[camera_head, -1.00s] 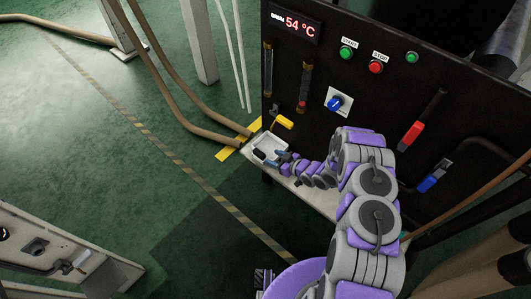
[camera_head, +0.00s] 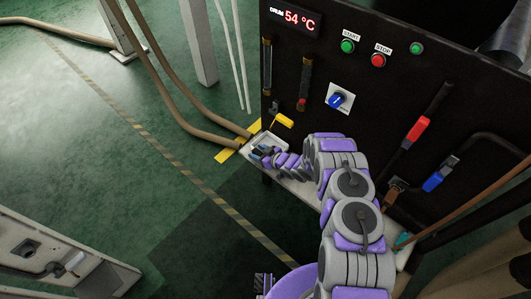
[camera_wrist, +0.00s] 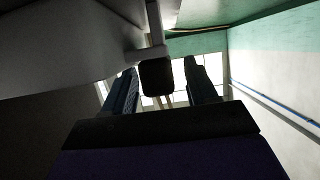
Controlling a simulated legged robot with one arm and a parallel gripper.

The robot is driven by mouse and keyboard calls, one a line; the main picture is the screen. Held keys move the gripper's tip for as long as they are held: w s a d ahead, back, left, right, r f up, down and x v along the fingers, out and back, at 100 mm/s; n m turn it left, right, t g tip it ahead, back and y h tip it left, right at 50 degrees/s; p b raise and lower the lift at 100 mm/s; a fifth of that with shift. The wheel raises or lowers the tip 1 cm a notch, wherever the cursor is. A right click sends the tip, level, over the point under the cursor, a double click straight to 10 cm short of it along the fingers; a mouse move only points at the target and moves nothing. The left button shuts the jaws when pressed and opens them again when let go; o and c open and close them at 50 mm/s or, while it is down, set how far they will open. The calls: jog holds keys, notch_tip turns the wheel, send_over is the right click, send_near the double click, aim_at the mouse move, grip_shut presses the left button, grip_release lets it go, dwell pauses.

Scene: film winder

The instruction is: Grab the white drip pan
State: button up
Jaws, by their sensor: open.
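The white drip pan (camera_head: 272,140) sits at the left end of the pale shelf, below the yellow-handled valve. My gripper (camera_head: 260,152) is at the pan's near left side and covers part of it. In the wrist view my gripper (camera_wrist: 160,66) has its two dark fingers apart. A dark block (camera_wrist: 156,76), joined to a pale piece above, shows between them, with space visible toward the right finger. It looks like a handle, but I cannot tell for sure that it belongs to the pan.
The black panel (camera_head: 385,85) rises behind the shelf with a dial, buttons and a yellow valve handle (camera_head: 284,120). Brown hoses (camera_head: 165,85) run to the floor left of the shelf. The green floor (camera_head: 95,165) at left is open.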

grip_shut()
dwell(0.4)
